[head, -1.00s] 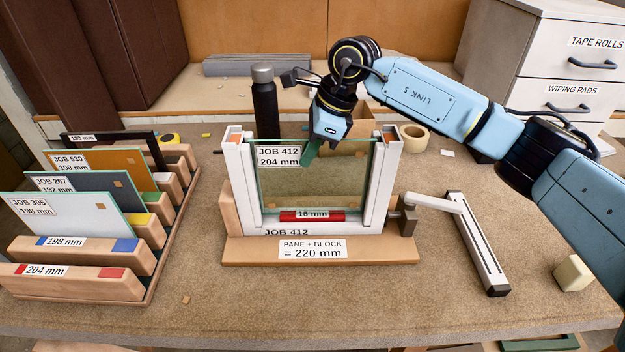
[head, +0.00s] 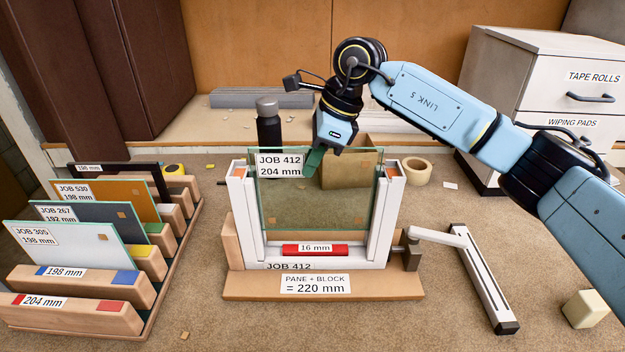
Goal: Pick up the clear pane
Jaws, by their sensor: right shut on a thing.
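The clear pane (head: 340,205), labelled JOB 412, 204 mm, stands upright in the white U-shaped frame (head: 381,235). Its top edge is above the tops of the frame's side posts. Its lower edge is a little above the red 16 mm block (head: 315,249), which lies at the bottom of the frame. My left gripper is not in view.
A wooden rack (head: 160,290) at left holds several panes and labelled blocks. A clamp handle (head: 445,237) juts from the frame's right side. A dark bottle (head: 269,128) and a cardboard box (head: 352,165) stand behind the frame. A tape roll (head: 417,172) lies behind right.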

